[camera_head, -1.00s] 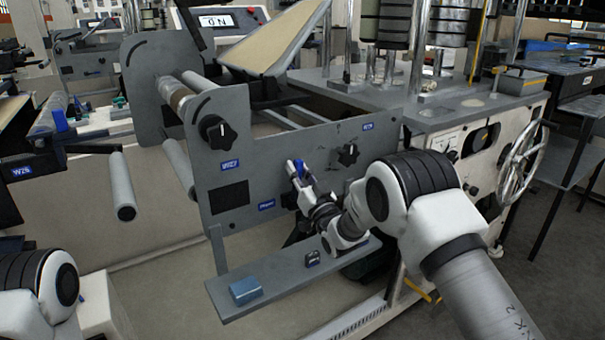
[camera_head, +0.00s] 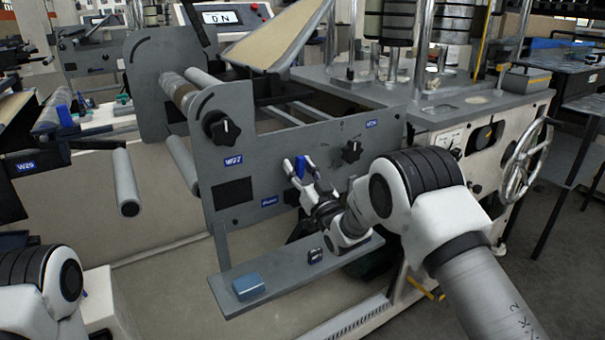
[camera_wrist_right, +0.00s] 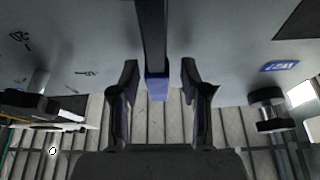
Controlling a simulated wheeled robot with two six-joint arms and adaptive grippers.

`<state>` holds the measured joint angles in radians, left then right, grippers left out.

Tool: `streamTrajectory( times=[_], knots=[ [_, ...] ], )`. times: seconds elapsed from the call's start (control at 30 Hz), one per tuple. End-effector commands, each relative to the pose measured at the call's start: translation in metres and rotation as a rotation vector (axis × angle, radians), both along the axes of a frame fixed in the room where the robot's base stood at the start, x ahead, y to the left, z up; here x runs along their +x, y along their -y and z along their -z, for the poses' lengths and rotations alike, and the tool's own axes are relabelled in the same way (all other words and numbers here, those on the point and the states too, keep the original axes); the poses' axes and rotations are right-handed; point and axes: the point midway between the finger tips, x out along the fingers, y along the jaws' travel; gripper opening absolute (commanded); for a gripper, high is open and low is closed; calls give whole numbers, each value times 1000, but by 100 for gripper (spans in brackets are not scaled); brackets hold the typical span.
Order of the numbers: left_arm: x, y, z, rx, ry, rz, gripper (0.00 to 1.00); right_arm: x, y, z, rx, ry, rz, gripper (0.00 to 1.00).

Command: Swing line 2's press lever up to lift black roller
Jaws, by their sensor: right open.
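The press lever shows in the right wrist view as a dark bar (camera_wrist_right: 152,38) coming down from the grey panel, with a blue end (camera_wrist_right: 158,87). In the head view its blue end (camera_head: 301,167) stands in front of the panel. My right gripper (camera_head: 300,170) is open at the lever. In the right wrist view its two fingers (camera_wrist_right: 159,72) are on either side of the blue end, with gaps showing on both sides. I cannot pick out the black roller; it may be hidden behind the panel. My left gripper is out of view.
The grey side panel (camera_head: 255,155) carries black knobs (camera_head: 221,128) (camera_head: 351,151) and a W27 label. Below the gripper, a grey shelf (camera_head: 275,275) holds a blue box (camera_head: 248,286) and a small dark item (camera_head: 315,256). A handwheel (camera_head: 524,160) stands at right.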

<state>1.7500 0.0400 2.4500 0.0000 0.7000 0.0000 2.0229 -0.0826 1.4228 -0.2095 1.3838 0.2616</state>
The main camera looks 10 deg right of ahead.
Motion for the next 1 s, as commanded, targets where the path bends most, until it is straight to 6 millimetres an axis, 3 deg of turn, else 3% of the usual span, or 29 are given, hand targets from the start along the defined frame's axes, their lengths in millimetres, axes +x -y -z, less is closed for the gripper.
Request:
streamTrajectory(
  times=[0.17, 0.5, 0.63, 0.9, 1.0],
  knots=[
    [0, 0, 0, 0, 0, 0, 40, -22, 8, 10, 0, -4, 1, 46],
    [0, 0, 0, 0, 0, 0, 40, -93, 30, 42, 0, -5, 1, 46],
    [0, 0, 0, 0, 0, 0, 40, -104, 33, 45, -1, -2, -1, 46],
    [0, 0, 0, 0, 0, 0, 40, -105, 33, 46, -1, -2, -1, 46],
    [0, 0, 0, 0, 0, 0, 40, -107, 34, 63, 0, -29, 0, 46]
  ],
)
